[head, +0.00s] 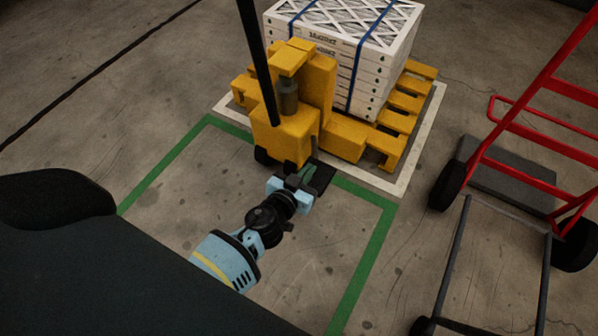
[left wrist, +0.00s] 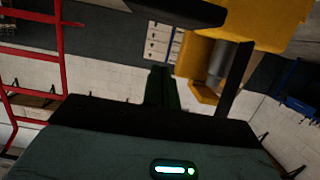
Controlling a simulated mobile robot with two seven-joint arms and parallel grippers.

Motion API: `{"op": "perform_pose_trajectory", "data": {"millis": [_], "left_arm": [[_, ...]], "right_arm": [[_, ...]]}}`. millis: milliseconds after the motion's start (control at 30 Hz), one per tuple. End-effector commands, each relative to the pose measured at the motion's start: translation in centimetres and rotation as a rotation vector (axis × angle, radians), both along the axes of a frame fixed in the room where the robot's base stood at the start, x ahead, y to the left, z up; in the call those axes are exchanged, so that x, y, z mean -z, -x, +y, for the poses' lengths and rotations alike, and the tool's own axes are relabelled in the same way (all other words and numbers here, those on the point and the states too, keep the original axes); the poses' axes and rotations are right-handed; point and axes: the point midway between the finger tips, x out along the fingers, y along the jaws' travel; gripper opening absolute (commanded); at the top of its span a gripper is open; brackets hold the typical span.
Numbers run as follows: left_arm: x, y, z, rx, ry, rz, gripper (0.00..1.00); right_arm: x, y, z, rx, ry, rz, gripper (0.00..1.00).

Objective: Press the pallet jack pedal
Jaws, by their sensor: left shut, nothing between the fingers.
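The yellow pallet jack (head: 287,134) stands near the middle of the head view, its black handle (head: 258,62) rising up to the left. A dark flat pedal (head: 322,178) sticks out low at its near side, just right of its black wheel. My left gripper (head: 304,178) is shut and empty, low beside the pedal's left side. Its fingertips are dark against the pedal, so I cannot tell whether they touch. In the left wrist view the yellow jack (left wrist: 258,22) shows at the upper right. My right gripper is not in view.
White boxed filters (head: 345,35) with blue straps stand on a yellow pallet (head: 404,102). A green floor outline (head: 372,245) surrounds the clear area before the jack. A red hand truck (head: 528,143) stands at the right; it shows in the left wrist view (left wrist: 62,62).

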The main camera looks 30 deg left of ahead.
Motion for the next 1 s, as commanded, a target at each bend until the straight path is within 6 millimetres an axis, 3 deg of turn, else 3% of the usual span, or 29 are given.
{"op": "perform_pose_trajectory", "data": {"millis": [100, 200, 400, 1000], "left_arm": [[0.6, -2.2, -0.1, 0.001, -0.003, -0.001, 0.00], [2.6, -1.8, -0.1, 0.000, -0.002, 0.005, 0.00], [4.1, -1.8, -0.1, 0.000, -0.001, 0.003, 0.00], [4.5, -1.8, 0.0, 0.000, 0.000, 0.000, 0.00]], "right_arm": [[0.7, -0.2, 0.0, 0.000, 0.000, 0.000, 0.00], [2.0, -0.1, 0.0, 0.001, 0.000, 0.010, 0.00], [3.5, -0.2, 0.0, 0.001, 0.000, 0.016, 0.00], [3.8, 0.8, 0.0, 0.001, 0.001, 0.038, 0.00]]}}
